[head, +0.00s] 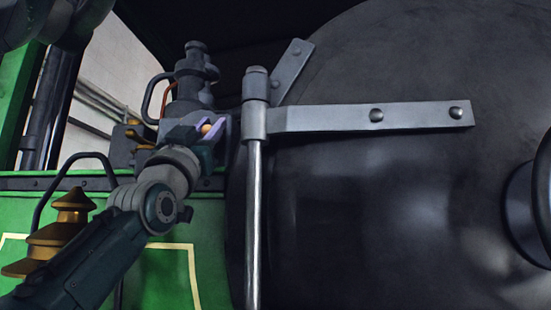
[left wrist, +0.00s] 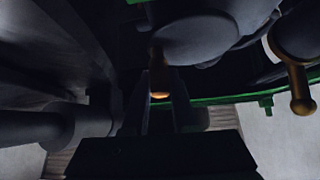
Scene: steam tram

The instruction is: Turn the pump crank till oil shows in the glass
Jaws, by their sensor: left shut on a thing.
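The grey pump (head: 192,92) stands on the green ledge at the left of the big dark boiler front in the head view. My left gripper (head: 210,130) is at the pump's lower front, shut on the crank's small orange-brown handle (head: 207,127). In the left wrist view the handle (left wrist: 159,74) sits between the dark fingers (left wrist: 162,98), below a round grey part (left wrist: 200,38). The rest of the crank is largely hidden by the gripper. I cannot make out the glass or any oil in it. My right gripper is not in view.
A grey hinge strap (head: 370,117) and an upright steel rod (head: 254,220) stand close right of the pump. A stepped brass fitting (head: 60,232) and a dark curved handrail (head: 84,157) are at the left. Another brass handle (left wrist: 300,90) hangs at the right in the wrist view.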

